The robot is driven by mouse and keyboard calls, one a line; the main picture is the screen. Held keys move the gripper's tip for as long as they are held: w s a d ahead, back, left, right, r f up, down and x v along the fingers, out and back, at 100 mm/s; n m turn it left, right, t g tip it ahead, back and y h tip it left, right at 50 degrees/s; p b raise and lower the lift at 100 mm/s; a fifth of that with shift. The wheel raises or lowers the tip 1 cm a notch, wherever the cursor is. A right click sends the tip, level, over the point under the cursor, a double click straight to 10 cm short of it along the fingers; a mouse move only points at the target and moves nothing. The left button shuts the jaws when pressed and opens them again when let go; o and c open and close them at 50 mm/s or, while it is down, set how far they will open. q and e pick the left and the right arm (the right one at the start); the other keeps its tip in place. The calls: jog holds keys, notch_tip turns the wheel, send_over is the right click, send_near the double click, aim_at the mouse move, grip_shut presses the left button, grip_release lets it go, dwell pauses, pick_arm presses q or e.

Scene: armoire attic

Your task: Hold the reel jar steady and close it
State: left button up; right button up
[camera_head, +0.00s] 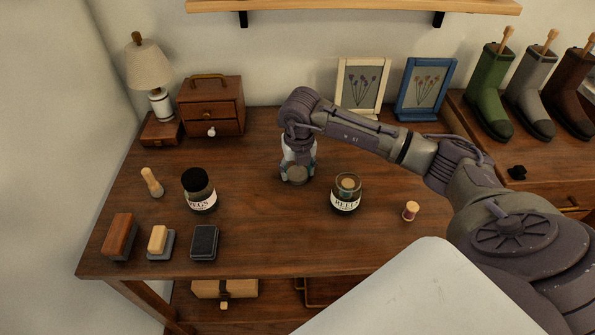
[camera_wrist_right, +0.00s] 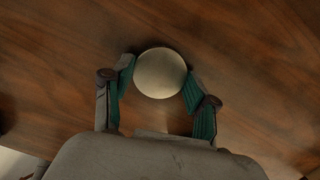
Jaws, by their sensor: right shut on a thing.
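The reel jar (camera_head: 345,206) is a dark glass jar with a white label. It stands upright on the table, right of centre in the head view, with its top open and a pale round thing showing inside. My right gripper (camera_head: 298,172) is to the left of the jar, apart from it, pointing down. In the right wrist view its green-padded fingers are shut on a pale round disc (camera_wrist_right: 160,73), which looks like a lid. Whether the disc touches the table I cannot tell. My left gripper is not in view.
A pegs jar (camera_head: 199,201) with a black top stands at the left. Brushes and blocks lie near it. A small spool (camera_head: 411,211) stands right of the reel jar. A lamp (camera_head: 151,75), a drawer box (camera_head: 211,106) and two picture frames are at the back.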

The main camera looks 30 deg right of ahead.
aim_at(301, 173)
jog(key=shift+r+p, duration=0.45)
jog(key=shift+r, duration=0.2)
jog(key=r+p, duration=0.1)
jog(key=r, duration=0.1)
jog(key=d+r+p, duration=0.1)
jog(key=shift+s+r+p, duration=0.2)
jog(key=shift+r+p, duration=0.15)
jog(key=shift+r, duration=0.05)
jog(key=s+d+r+p, duration=0.2)
jog(key=s+d+r, duration=0.2)
jog(key=d, duration=0.5)
jog(key=shift+s+d+r, duration=0.25)
jog(key=shift+s+r, duration=0.15)
jog(key=shift+r, duration=0.55)
